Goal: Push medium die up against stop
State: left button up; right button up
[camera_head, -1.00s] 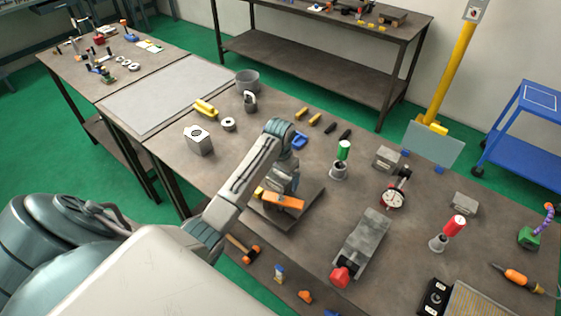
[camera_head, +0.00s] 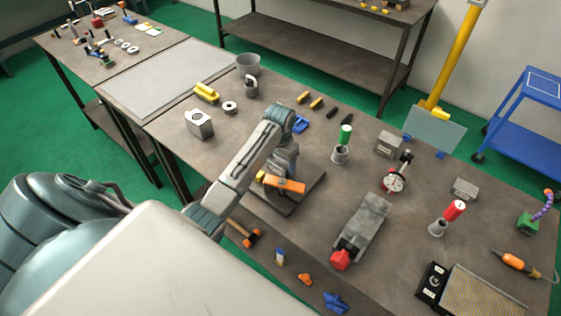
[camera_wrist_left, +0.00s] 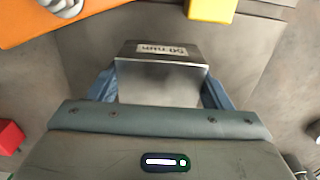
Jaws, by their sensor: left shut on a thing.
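In the left wrist view a grey metal block (camera_wrist_left: 160,75) with an upside-down label reading "50 mm" sits between the blue fingers of my left gripper (camera_wrist_left: 160,88); I take it for the medium die. The fingers are shut on its two sides. An orange bar (camera_wrist_left: 75,17) with a bolt and a yellow block (camera_wrist_left: 212,9) lie beyond it, apart from it. In the head view the orange bar (camera_head: 285,185) shows on a dark base plate (camera_head: 300,200), beside my left gripper (camera_head: 284,168); the arm hides the die. I cannot tell which part is the stop. My right gripper is out of view.
A grey vise-like block with a red end (camera_head: 362,225) lies right of the plate. A green-topped holder (camera_head: 341,148) and a dial gauge (camera_head: 394,181) stand behind. A metal block (camera_head: 200,124) stands at left.

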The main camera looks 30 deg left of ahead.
aim_at(274, 168)
pick_arm(q)
jog(key=shift+s+f, duration=0.1)
jog(key=shift+s, duration=0.1)
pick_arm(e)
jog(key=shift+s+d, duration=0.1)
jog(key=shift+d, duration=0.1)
pick_arm(q)
jog(key=shift+s+a, duration=0.1)
jog(key=shift+s, duration=1.05)
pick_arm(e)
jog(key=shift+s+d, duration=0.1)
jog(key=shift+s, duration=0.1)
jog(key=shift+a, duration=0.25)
pick_arm(q)
jog(key=shift+s+f, duration=0.1)
jog(key=shift+s, duration=0.25)
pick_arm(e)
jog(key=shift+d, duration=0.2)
pick_arm(q)
jog(key=o, duration=1.8)
jog(key=shift+a, duration=0.1)
jog(key=shift+c, duration=0.2)
